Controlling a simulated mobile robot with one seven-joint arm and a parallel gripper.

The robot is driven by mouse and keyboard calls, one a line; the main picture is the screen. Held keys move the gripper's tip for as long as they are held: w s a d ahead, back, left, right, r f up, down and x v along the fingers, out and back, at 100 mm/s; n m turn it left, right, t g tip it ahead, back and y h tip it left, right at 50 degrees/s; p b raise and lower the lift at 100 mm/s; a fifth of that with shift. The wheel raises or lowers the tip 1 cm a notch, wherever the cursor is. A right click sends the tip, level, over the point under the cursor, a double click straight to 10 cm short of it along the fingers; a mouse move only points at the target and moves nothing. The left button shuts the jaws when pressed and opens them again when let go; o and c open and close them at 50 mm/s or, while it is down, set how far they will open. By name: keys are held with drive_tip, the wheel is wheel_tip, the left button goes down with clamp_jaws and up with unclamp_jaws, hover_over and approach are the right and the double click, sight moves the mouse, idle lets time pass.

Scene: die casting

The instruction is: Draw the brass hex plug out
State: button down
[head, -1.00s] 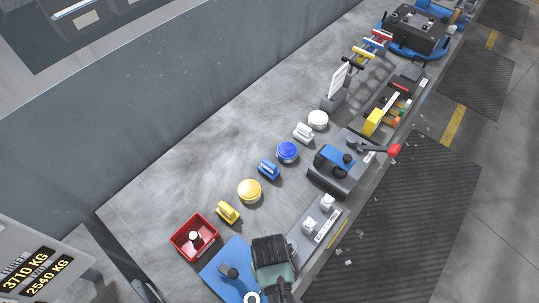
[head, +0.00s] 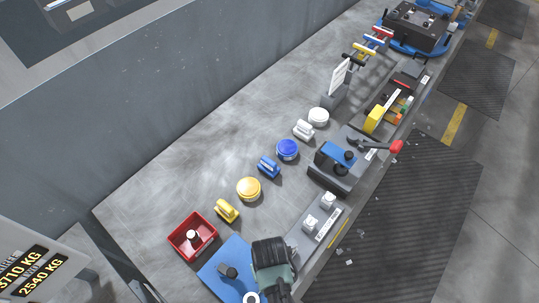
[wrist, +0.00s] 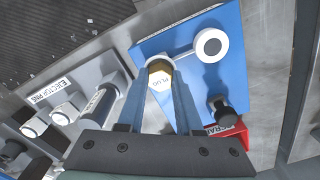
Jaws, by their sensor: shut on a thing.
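The brass hex plug (wrist: 159,79) is between my two fingertips in the wrist view, with a pale face marked "PLUG" and a brass-coloured edge. My gripper (wrist: 160,70) is shut on it. The plug is over or at the edge of a blue board (wrist: 158,38); I cannot tell whether it is still seated. In the head view my gripper hides the plug, and the blue board (head: 219,268) shows to the left of my wrist.
A white ring (wrist: 198,42) and a black-topped post (wrist: 221,107) stand on the board close by. A red bin (head: 178,238) holds a small part. The ejector pins rack (head: 321,234) is on the right. Yellow and blue pots stand further along the bench.

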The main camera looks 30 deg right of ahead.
drive_tip(key=shift+r+p, duration=0.65)
drive_tip(key=shift+p, duration=0.15)
idle(0.6)
drive_tip(key=shift+r+p, duration=1.5)
drive_tip(key=shift+p, duration=0.2)
